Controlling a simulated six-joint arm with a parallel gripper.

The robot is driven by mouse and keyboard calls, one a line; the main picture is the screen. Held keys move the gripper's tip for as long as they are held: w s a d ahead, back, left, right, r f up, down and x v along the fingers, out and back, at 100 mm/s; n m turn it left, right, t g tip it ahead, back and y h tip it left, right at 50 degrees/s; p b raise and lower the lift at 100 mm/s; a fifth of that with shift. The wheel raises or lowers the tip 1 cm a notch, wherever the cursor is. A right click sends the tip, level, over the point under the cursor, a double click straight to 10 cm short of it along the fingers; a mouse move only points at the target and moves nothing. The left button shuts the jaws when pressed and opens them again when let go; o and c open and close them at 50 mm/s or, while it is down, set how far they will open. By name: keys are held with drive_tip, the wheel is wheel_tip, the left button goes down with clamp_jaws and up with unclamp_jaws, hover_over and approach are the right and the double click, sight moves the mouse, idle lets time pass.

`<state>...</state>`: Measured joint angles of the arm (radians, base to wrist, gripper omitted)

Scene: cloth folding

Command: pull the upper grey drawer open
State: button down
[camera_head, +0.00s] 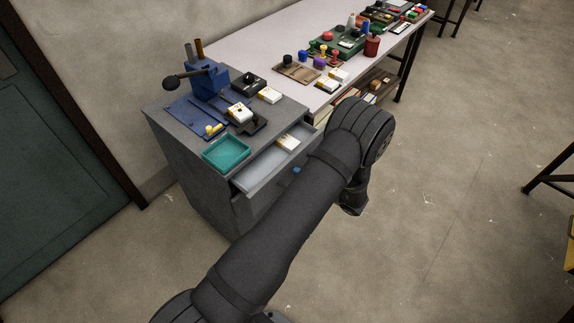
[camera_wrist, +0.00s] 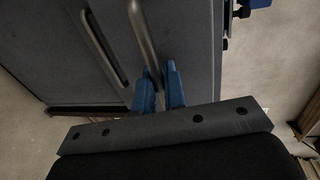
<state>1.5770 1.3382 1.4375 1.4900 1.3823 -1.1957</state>
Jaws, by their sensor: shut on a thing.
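The upper grey drawer (camera_head: 262,171) of the grey cabinet (camera_head: 206,205) stands partly open in the head view, with a small white and yellow box (camera_head: 288,143) inside. My arm covers part of its front. In the wrist view, my gripper (camera_wrist: 158,80) has its two blue fingers on either side of the drawer's metal bar handle (camera_wrist: 143,35) and is shut on it. In the head view, only a bit of blue finger shows beside my arm at the drawer front.
A second handle (camera_wrist: 102,45) shows on the cabinet front. On the cabinet top are a teal tray (camera_head: 227,153), a blue press (camera_head: 208,80) and small boxes. A long bench (camera_head: 290,40) with stamps and boxes adjoins it.

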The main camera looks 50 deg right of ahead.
drive_tip(key=v, duration=0.3)
drive_tip(key=shift+s+f, duration=0.3)
drive_tip(key=c, duration=1.6)
unclamp_jaws()
drive_tip(key=v, duration=1.7)
drive_tip(key=shift+s, duration=0.2)
drive_tip(key=x, duration=1.7)
drive_tip(key=shift+w, duration=0.3)
